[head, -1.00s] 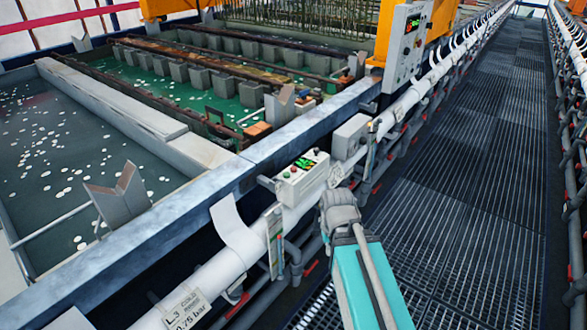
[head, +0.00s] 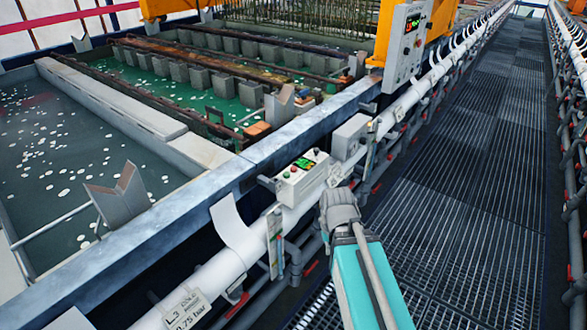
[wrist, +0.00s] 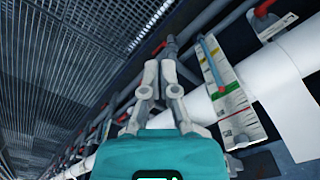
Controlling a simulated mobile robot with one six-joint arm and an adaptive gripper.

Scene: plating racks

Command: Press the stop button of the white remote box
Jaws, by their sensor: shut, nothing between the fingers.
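The white remote box (head: 302,178) sits on the white pipe at the middle of the head view. Its sloped top has a lit green display and several small buttons, one of them red (head: 293,169); the button labels are too small to read. My gripper's grey body (head: 340,207) is just right of and below the box in the picture, over the walkway side. Its fingertips cannot be made out clearly there. In the wrist view my gripper (wrist: 160,64) is shut and empty, with its fingers together. I cannot make out the box in the wrist view.
The white pipe (head: 228,268) runs along the tank edge, with a hanging coloured scale (wrist: 228,102) below the box. A grey box (head: 349,137) and a taller control panel (head: 408,42) stand farther along. The grated walkway (head: 455,190) at right is clear.

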